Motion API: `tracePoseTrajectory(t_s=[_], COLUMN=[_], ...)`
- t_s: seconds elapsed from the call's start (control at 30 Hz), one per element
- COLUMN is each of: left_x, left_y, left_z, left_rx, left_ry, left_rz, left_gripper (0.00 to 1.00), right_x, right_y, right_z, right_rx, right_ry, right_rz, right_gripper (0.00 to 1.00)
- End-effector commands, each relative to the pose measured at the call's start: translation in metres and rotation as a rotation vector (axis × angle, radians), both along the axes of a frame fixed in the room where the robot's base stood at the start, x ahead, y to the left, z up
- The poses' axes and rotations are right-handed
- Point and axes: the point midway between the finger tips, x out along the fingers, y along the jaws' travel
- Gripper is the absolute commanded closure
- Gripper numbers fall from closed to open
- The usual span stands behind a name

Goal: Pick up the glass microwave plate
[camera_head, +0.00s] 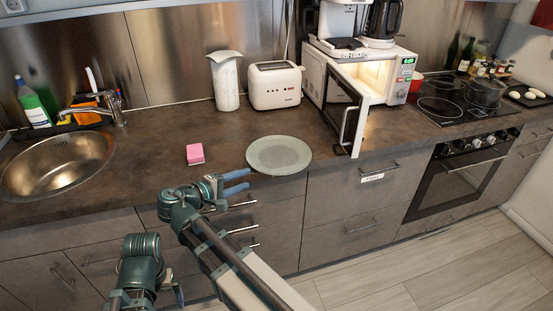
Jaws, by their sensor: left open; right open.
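The glass microwave plate (279,155) is a pale greenish disc lying flat at the counter's front edge, left of the open microwave. My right gripper (249,179) has blue fingers that are apart and empty. They point right, just below and left of the plate's near-left rim in the picture; I cannot tell whether they touch it. My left gripper (178,292) is low at the left, in front of the drawers, mostly hidden, with only a small part showing beside its wrist.
The microwave (398,92) stands right of the plate with its door (347,108) swung open over the counter. A pink sponge (195,154), a white toaster (275,86) and a white pitcher (226,82) stand nearby. A sink (55,165) is at the left.

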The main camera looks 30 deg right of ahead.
Motion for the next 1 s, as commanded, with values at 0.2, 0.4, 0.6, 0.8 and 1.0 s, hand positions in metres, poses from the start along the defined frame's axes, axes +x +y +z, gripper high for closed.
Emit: tracePoseTrajectory(t_s=[0.2,0.4,0.6,0.8,1.0], left_x=[0.0,0.0,0.0,0.0,0.0], left_y=[0.0,0.0,0.0,0.0,0.0], left_z=[-0.014,-0.016,-0.017,-0.029,-0.038], left_rx=[0.0,0.0,0.0,0.0,0.0], left_ry=[0.0,0.0,0.0,0.0,0.0], left_rz=[0.0,0.0,0.0,0.0,0.0], left_gripper=[0.01,0.01,0.01,0.01,0.01], right_x=[0.011,0.015,0.015,0.021,0.029], right_y=[-0.036,-0.049,-0.051,-0.066,-0.09], right_z=[-0.014,-0.017,-0.017,-0.03,-0.039], right_rx=[0.001,0.002,0.002,0.002,0.002], right_ry=[0.0,0.001,0.0,0.001,0.0], right_rz=[-0.003,0.0,0.001,-0.002,-0.001], right_gripper=[0.56,0.56,0.56,0.56,0.56])
